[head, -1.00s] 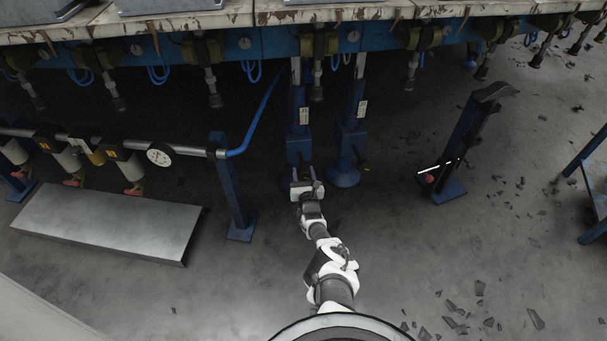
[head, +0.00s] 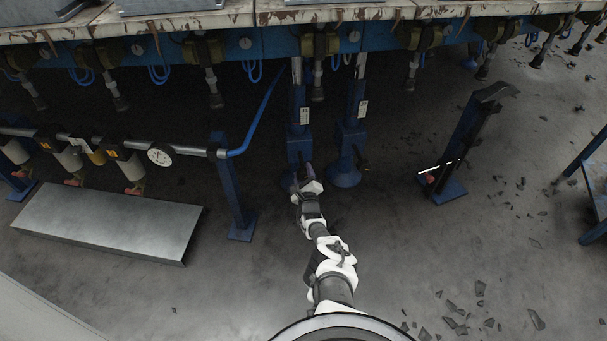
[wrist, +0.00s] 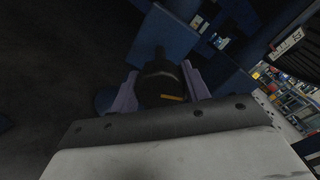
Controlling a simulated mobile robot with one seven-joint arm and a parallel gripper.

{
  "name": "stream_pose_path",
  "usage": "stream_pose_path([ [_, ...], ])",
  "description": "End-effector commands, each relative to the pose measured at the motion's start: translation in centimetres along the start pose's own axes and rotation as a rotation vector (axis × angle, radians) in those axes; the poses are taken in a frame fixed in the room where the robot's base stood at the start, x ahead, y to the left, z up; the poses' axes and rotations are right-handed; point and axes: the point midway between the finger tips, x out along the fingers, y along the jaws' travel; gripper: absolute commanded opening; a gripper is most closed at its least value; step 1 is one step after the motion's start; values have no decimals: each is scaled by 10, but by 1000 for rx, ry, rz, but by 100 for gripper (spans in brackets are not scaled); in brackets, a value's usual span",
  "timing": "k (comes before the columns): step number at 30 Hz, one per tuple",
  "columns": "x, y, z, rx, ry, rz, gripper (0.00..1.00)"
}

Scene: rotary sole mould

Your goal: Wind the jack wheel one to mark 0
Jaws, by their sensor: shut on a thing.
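Two blue jack columns stand side by side under the bench, the left jack (head: 299,119) and the right jack (head: 352,134). Each has a small white label, too small to read. My gripper (head: 306,172) is at the lower front of the left jack. In the wrist view its two purple fingers (wrist: 161,88) are shut around a dark round wheel or knob (wrist: 157,76) with a yellow mark on its face. The wheel is mostly hidden by my gripper in the head view. I cannot read any numbered mark.
A blue post (head: 232,190) with a pipe and a round gauge (head: 160,155) stands to the left, above a grey metal plate (head: 110,222). A dark blue stand (head: 463,150) is to the right. Debris litters the right floor. The bench (head: 240,30) overhangs the jacks.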

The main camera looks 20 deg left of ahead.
Motion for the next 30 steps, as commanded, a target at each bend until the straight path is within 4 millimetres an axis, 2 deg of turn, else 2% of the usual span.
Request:
stream_pose_path([
  [30, -1, 3, -2, -954, 1, 0, 23],
])
